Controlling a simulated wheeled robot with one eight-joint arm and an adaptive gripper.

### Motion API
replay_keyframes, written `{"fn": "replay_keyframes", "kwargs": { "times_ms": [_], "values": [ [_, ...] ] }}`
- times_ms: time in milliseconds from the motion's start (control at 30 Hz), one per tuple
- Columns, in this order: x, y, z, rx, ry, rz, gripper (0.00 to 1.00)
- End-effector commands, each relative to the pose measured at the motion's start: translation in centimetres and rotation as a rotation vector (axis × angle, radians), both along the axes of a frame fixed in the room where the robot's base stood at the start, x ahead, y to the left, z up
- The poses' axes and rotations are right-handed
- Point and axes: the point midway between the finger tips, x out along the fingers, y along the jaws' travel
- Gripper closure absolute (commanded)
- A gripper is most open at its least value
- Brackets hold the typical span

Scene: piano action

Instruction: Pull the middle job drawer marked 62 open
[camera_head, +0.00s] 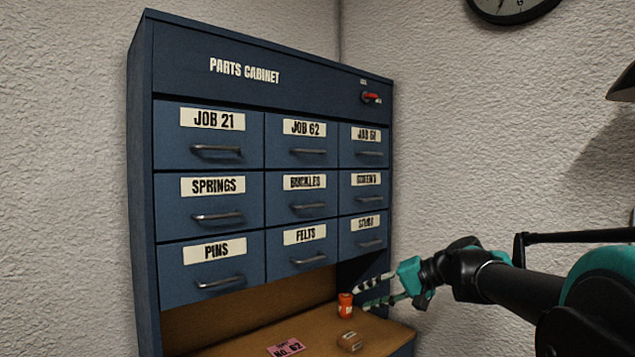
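The drawer labelled JOB 62 (302,142) is in the middle of the top row of the blue parts cabinet (140,180). Its front looks flush with its neighbours, so the drawer appears shut. Its dark metal bar handle (308,152) is below the label. My gripper (362,297) is low at the right, in front of the cabinet's lower bay and well below that drawer. Its two striped fingers are spread apart, with nothing visible between them. The fingertips are close to a small orange bottle; I cannot tell if they touch it.
The orange bottle (345,304) stands on the wooden shelf (235,346). JOB 21 (208,135) is left. A red switch (371,97) is upper right.

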Motion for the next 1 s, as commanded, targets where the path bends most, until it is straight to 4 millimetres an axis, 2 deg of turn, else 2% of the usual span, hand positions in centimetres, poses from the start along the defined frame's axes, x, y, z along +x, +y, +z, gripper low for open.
{"fn": "replay_keyframes", "kwargs": {
  "times_ms": [33, 67, 100, 167, 200, 300, 400, 500, 667, 1000],
  "values": [
    [1.3, 0.1, 4.5, 0.095, -0.015, -0.005, 0.70],
    [1.8, 0.1, 7.2, 0.153, -0.025, -0.004, 0.70],
    [2.5, 0.1, 10.7, 0.229, -0.041, -0.004, 0.70],
    [3.2, -0.1, 15.8, 0.335, -0.067, -0.003, 0.70],
    [3.6, -0.4, 18.9, 0.399, -0.085, -0.001, 0.70],
    [4.0, -1.3, 25.3, 0.531, -0.124, 0.002, 0.70],
    [4.2, -2.1, 29.5, 0.616, -0.155, 0.003, 0.70],
    [4.2, -2.5, 31.6, 0.659, -0.169, 0.006, 0.70],
    [4.5, -1.6, 32.2, 0.671, -0.173, 0.011, 0.70],
    [6.5, 3.6, 33.0, 0.669, -0.171, 0.012, 0.70]
  ]
}}
